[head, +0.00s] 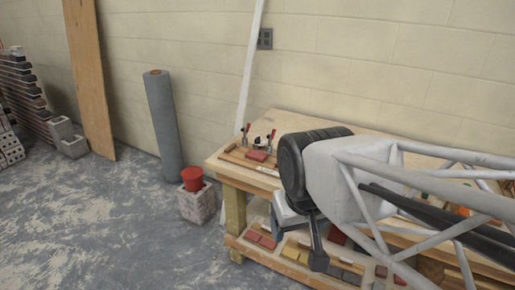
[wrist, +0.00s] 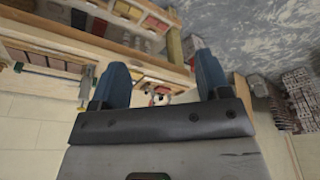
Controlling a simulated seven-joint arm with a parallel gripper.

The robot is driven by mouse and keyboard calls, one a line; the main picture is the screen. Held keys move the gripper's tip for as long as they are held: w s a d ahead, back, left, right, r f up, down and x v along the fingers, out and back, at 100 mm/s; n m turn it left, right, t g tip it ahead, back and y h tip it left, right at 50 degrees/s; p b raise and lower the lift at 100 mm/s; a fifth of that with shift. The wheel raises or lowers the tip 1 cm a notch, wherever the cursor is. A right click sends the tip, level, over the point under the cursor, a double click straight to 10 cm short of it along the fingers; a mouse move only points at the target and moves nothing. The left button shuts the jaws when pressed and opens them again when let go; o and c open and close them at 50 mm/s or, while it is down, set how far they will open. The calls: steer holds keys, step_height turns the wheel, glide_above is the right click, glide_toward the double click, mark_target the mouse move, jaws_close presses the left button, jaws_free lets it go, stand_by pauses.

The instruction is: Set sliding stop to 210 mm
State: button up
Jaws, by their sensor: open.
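A wooden jig (head: 248,158) with red-handled clamps (head: 243,130) lies at the left end of the workbench (head: 232,176). A red block (head: 258,155) sits on it. A pale strip, perhaps a scale, runs along its front, too small to read. I cannot make out the sliding stop or its setting. My gripper (head: 308,235) hangs in front of the bench, right of the jig and apart from it. In the wrist view my gripper (wrist: 160,72) has its two blue fingers wide apart with nothing held. A small red and white thing, perhaps a clamp (wrist: 158,97), shows beyond them.
A lower shelf (head: 236,243) holds several coloured bricks and trays below my gripper. A concrete block with a red pot (head: 192,178) stands left of the bench. A grey roll (head: 161,125) and a plank (head: 88,75) lean on the wall.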

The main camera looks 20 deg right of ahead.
steer(key=shift+w, duration=0.1)
steer(key=c, duration=0.4)
steer(key=m+g, duration=0.3)
steer(key=m, duration=0.8)
glide_above(281, 153)
step_height(281, 153, down, 15)
steer(key=shift+a+r, duration=0.1)
steer(key=shift+w+f, duration=0.25)
steer(key=shift+w, duration=0.05)
steer(key=shift+f, duration=0.15)
